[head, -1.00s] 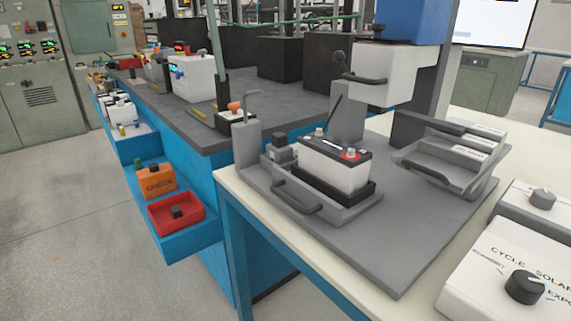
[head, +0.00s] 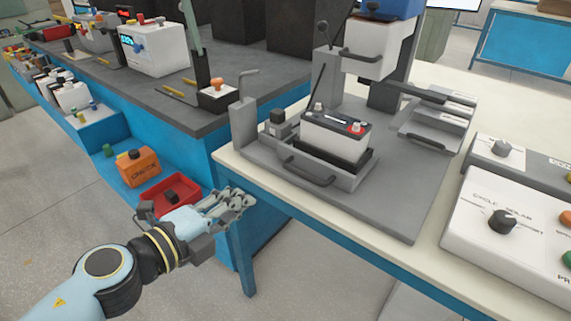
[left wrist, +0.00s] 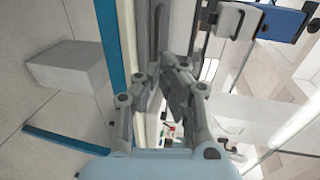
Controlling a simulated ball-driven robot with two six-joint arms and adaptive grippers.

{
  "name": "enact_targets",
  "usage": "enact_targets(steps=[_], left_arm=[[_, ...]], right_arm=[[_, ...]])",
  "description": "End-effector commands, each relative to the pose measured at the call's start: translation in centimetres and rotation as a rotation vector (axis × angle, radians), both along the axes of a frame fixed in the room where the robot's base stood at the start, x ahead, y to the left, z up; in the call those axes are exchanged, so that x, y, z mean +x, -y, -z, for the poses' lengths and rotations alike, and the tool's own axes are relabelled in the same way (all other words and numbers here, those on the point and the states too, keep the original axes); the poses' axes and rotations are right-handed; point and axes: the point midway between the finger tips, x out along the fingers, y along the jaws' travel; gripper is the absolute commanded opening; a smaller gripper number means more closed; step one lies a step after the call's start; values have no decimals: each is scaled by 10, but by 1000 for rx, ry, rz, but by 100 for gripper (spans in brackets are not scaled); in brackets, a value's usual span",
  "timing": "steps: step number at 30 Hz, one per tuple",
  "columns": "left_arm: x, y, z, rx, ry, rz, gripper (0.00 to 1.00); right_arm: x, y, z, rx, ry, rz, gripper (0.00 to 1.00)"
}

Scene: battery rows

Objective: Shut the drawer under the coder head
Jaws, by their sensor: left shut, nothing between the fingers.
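The coder head (head: 378,50) is a white block with a blue top and a dark handle, mounted above a grey base plate. The grey drawer (head: 352,178) stands out in front of it, with a dark bar handle (head: 308,173) on its front. A white battery (head: 334,143) with a dark top sits in the drawer. My left gripper (head: 243,199) is shut and empty, low beside the bench's near left corner, apart from the drawer handle. The left wrist view shows its fingers (left wrist: 172,78) and the coder head (left wrist: 236,20). My right gripper is not in view.
A grey rack (head: 430,140) stands right of the drawer, and white control boxes with knobs (head: 505,225) at the right. The cream bench edge (head: 300,212) lies between my gripper and the drawer. A red bin (head: 170,194) is left of my gripper.

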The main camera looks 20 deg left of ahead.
Motion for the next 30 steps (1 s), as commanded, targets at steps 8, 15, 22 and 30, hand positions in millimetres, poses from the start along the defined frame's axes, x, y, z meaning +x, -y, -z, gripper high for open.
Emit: enact_targets(steps=[8, 15, 22, 30], left_arm=[[35, 12, 8, -6, 0, -3, 0], [83, 29, 20, -5, -1, -3, 0], [117, 40, 28, -5, -2, -3, 0], [128, 45, 30, -4, -2, -3, 0]], right_arm=[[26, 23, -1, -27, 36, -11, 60], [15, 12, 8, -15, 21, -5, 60], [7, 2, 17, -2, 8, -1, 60], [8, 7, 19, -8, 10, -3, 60]])
